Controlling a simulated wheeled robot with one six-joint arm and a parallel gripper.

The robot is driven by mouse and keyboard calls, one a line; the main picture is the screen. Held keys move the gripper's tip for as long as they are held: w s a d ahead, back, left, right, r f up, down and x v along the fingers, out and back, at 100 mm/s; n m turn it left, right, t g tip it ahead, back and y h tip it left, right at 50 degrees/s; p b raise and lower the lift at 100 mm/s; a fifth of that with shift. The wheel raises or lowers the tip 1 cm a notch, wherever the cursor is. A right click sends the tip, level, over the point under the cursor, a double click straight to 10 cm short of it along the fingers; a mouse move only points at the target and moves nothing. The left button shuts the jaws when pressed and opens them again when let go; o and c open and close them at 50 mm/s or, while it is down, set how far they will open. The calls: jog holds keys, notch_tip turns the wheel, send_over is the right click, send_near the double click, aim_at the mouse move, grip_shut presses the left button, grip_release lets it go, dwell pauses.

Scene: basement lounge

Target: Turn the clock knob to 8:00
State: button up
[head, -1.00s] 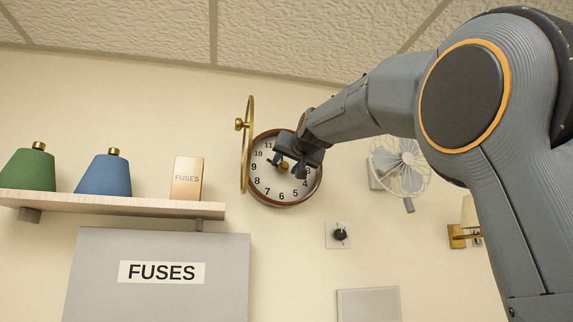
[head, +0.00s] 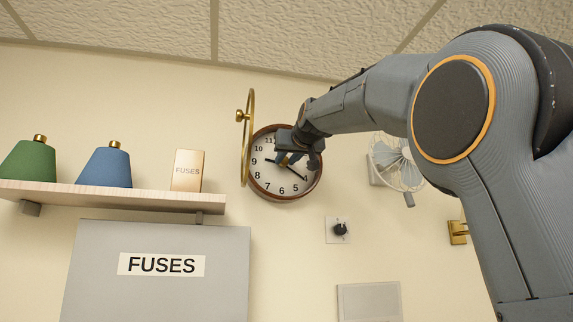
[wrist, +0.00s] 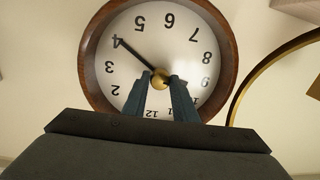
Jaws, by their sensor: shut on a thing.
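The round wall clock (head: 265,190) has a brown wooden rim and a white face, and it also shows upside down in the wrist view (wrist: 228,58). Its long black hand (wrist: 137,55) points at 4. The short hand (head: 269,160) points to the left, near 9 to 10. The small brass knob (wrist: 160,83) sits at the centre of the face. My gripper (head: 288,160) is at the face from above, its fingers on both sides of the knob, shut on it. My gripper and wrist cover the upper right numbers in the head view.
The brass-rimmed glass cover (head: 249,135) stands swung open left of the clock. A white fan (head: 398,163) is close on the right. Below are a dark wall dial (head: 340,229) and a grey FUSES box (head: 215,285). A shelf (head: 110,196) with lampshades is at the left.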

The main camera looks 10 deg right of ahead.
jog(key=n+b, duration=0.1)
jog(key=n, duration=0.2)
jog(key=shift+n, duration=2.1)
jog(key=shift+h, duration=0.3)
jog(key=o, duration=1)
jog(key=shift+o, duration=0.2)
jog(key=shift+b, duration=0.3)
jog(key=s+b, duration=0.3)
jog(key=s, duration=0.4)
jog(key=shift+s+d+r, duration=0.15)
jog(key=shift+s+r, duration=0.05)
jog(key=shift+s, duration=0.2)
